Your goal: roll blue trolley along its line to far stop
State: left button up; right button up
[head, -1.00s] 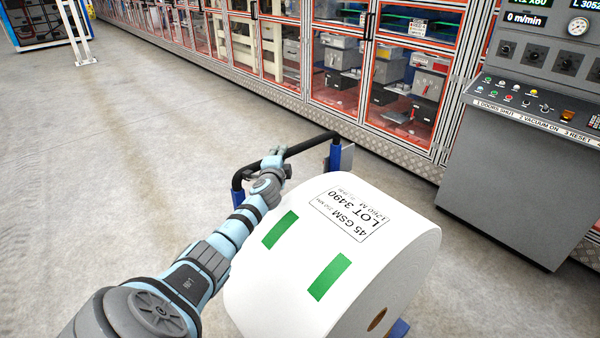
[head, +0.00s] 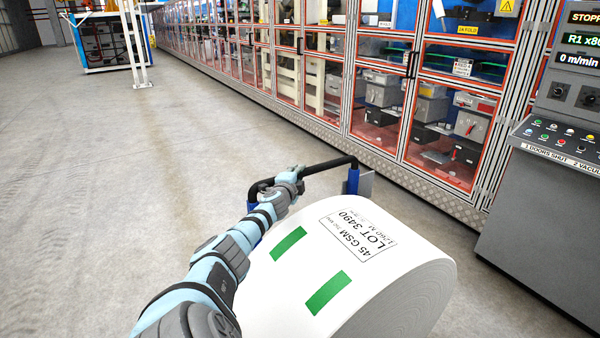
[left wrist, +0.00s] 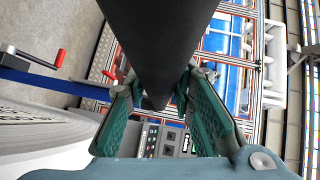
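The blue trolley (head: 351,181) stands in front of me in the head view, with blue uprights and a black handle bar (head: 322,165) across its far end. It bears a large white roll (head: 400,268) with two green patches and a "LOT 3490" label, which hides most of it. My left gripper (head: 294,178) is at the left part of the bar. In the left wrist view its green fingers (left wrist: 155,92) flank the black bar (left wrist: 155,40) closely and appear closed on it. My right gripper is not in view. I cannot make out a line or stop.
A long row of glazed machine cabinets (head: 385,90) runs along the right, close to the trolley's far end. A grey control console (head: 545,210) stands at right. Open concrete floor (head: 130,190) lies at left and ahead. A white post (head: 135,45) stands far off.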

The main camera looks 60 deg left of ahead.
pick_arm(q)
jog(key=o, duration=0.5)
jog(key=shift+a, duration=0.15)
jog(key=shift+c, duration=0.2)
jog(key=shift+s+d, duration=0.25)
jog(key=shift+s, duration=0.2)
jog(key=f+v, duration=0.1)
jog(key=v, duration=0.5)
jog(key=shift+d+r, duration=0.35)
jog(key=shift+r, duration=0.2)
